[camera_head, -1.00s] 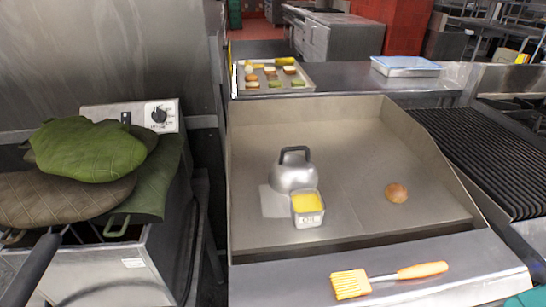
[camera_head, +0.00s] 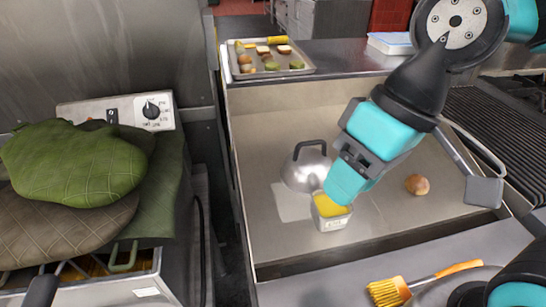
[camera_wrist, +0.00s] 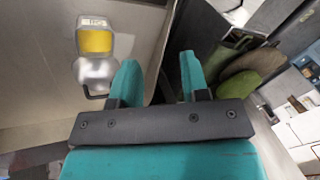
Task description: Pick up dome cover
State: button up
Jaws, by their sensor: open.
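The dome cover (camera_head: 304,172) is a silver metal dome with a black loop handle on top. It sits on the flat griddle (camera_head: 262,130), just behind a small metal container (camera_head: 332,212) with yellow contents. My gripper (camera_head: 342,188) is open and empty, and in the head view its fingers show over the container, right of the dome, covering part of both. In the wrist view the dome cover (camera_wrist: 97,72) lies left of my gripper (camera_wrist: 158,75), apart from the fingers, with the yellow container beyond it.
A bun (camera_head: 417,185) lies on the griddle to the right. A brush (camera_head: 420,283) lies on the front ledge. A food tray (camera_head: 305,69) stands behind. Green mitts (camera_head: 75,165) lie over a fryer at left. The griddle has raised side walls.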

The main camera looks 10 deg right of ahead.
jog(key=w+d+r+m+p, duration=0.2)
jog(key=w+m, duration=0.4)
jog(key=w, duration=0.1)
jog(key=w+d+r+m+p, duration=0.1)
jog(key=w+r+m+p, duration=0.1)
jog(key=w+m, duration=0.4)
jog(key=m+p, duration=0.3)
jog(key=m, duration=0.9)
send_near(311, 143)
jog(key=x, duration=0.2)
jog(key=p+x, duration=0.1)
jog(key=x, duration=0.2)
jog(key=shift+w+d, duration=0.1)
jog(key=shift+w, duration=0.15)
jog(key=shift+p+x, duration=0.8)
jog(key=shift+x, duration=1.9)
jog(key=shift+d, duration=0.1)
grip_shut()
